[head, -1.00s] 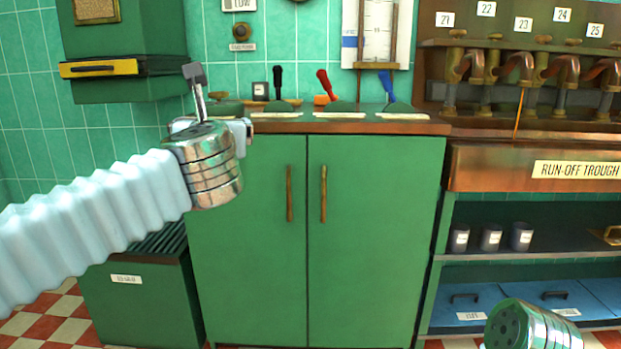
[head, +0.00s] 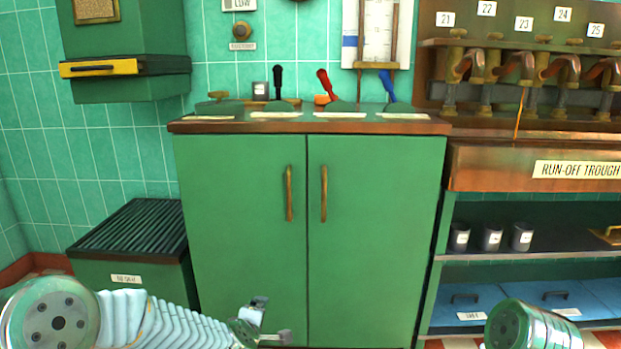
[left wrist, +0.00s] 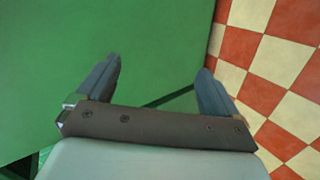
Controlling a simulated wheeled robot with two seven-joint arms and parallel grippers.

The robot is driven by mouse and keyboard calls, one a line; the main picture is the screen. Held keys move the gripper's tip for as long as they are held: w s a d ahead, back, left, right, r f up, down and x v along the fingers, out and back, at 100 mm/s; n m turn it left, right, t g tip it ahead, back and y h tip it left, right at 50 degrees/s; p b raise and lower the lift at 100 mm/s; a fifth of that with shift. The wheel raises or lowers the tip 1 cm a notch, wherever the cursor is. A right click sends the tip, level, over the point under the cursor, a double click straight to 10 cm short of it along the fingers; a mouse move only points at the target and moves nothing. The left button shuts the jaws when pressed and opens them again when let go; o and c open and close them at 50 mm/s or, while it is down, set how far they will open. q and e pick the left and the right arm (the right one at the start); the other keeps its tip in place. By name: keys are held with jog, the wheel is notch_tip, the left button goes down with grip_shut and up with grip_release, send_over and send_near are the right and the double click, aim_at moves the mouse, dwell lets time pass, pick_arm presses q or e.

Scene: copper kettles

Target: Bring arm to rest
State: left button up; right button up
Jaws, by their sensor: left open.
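My left gripper (head: 268,322) is low at the bottom of the head view, in front of the lower part of the green cabinet (head: 240,230). In the left wrist view its two fingers (left wrist: 150,85) stand apart with nothing between them. Behind them are the green cabinet front (left wrist: 100,50) and the checkered floor (left wrist: 270,70). My left arm is bent low at the bottom left. Part of my right arm shows at the bottom right of the head view; its gripper is not visible.
Black, red and blue levers (head: 325,85) stand on the cabinet's counter (head: 300,125). A green slatted bin (head: 135,240) is at the left. The run-off trough (head: 535,165) is at the right, over shelves with dark canisters (head: 490,237). A yellow-fronted drawer (head: 100,68) is at upper left.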

pick_arm(q)
jog(key=s+f+m+g+h, duration=0.1)
jog(key=s+f+m+g, duration=0.25)
jog(key=s+f, duration=0.45)
jog(key=s+f+m+g+h, duration=0.15)
jog(key=s+f+m, duration=0.35)
jog(key=f, duration=0.5)
jog(key=s+f+m+g, duration=0.2)
jog(key=s+f+g, duration=0.15)
jog(key=s, duration=0.55)
jog(key=s+f+m+g, duration=0.25)
jog(key=s+f, duration=0.25)
jog(key=s, duration=0.4)
notch_tip(320, 180, up, 13)
jog(key=d+p, duration=0.1)
jog(key=p, duration=1.2)
jog(key=shift+w+d+r+h, duration=0.15)
jog(key=shift+w+h, duration=0.15)
jog(key=shift+h, duration=0.15)
